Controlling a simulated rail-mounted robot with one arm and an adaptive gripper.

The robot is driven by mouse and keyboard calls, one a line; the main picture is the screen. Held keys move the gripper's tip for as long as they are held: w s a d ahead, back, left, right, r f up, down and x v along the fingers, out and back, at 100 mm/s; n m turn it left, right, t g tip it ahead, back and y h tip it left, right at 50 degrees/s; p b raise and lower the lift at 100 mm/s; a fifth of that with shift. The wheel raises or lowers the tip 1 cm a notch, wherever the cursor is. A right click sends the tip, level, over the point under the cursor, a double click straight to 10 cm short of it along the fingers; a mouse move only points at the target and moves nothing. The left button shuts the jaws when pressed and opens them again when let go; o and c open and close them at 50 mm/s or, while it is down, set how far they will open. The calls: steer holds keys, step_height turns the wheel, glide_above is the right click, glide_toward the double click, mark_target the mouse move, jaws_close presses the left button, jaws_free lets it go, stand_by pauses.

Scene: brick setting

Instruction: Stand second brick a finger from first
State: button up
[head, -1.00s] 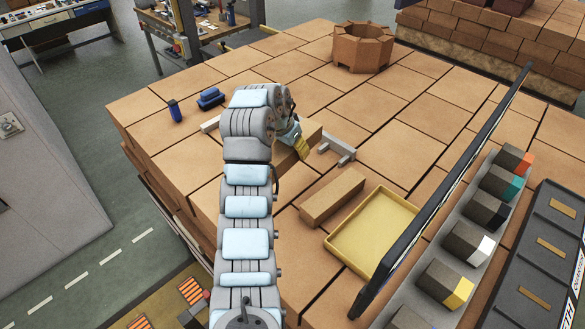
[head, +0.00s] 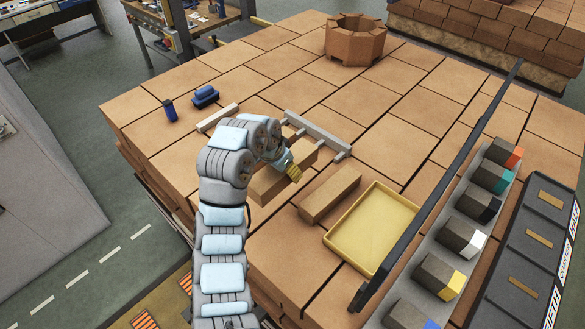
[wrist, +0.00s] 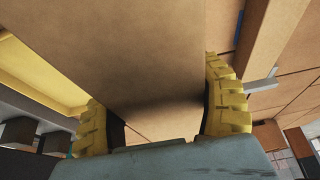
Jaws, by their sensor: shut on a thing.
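A tan brick (head: 267,190) is in my gripper (head: 288,168), lying lengthwise, partly hidden by my arm and hand. In the wrist view the held brick (wrist: 140,55) fills the middle, between the yellow fingers of my gripper (wrist: 165,125). A second tan brick (head: 331,194) lies on the brick-paved top to its right, roughly parallel, with a narrow gap between them. I cannot tell whether the held brick touches the surface below.
A yellow tray (head: 372,232) lies right of the free brick. A pale frame (head: 318,132) stands behind the bricks. A dark rail (head: 440,185) runs along the right, beside several colour-ended blocks. A brick ring (head: 355,45) stands far back. Open paving lies between.

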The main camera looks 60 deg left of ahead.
steer(key=w+a+f+b, duration=0.1)
steer(key=b, duration=0.1)
steer(key=w+a+f+b, duration=0.1)
steer(key=a+b, duration=0.1)
steer(key=shift+w+a+f, duration=0.2)
steer(key=shift+w+f, duration=0.05)
steer(key=shift+w, duration=0.05)
steer(key=shift+w+a+f+b, duration=0.2)
steer(key=shift+w+a+b, duration=0.25)
steer(key=shift+b, duration=0.55)
steer(key=shift+w+a+r, duration=0.1)
steer(key=shift+w+a, duration=0.05)
steer(key=shift+a, duration=0.1)
steer(key=w+a+f+p, duration=0.1)
steer(key=w+a+f, duration=0.1)
steer(key=f, duration=0.1)
steer(key=shift+w+a, duration=0.1)
steer(key=shift+a, duration=0.25)
steer(key=shift+w+a+f+p, duration=0.25)
steer(key=shift+w+a+f, duration=0.2)
steer(key=shift+a+f, duration=0.3)
steer(key=shift+w+a+f+p, duration=0.2)
steer(key=shift+w+a+f, duration=0.3)
steer(key=shift+f, duration=0.35)
steer(key=shift+a+f, duration=0.15)
steer(key=shift+f, duration=1.65)
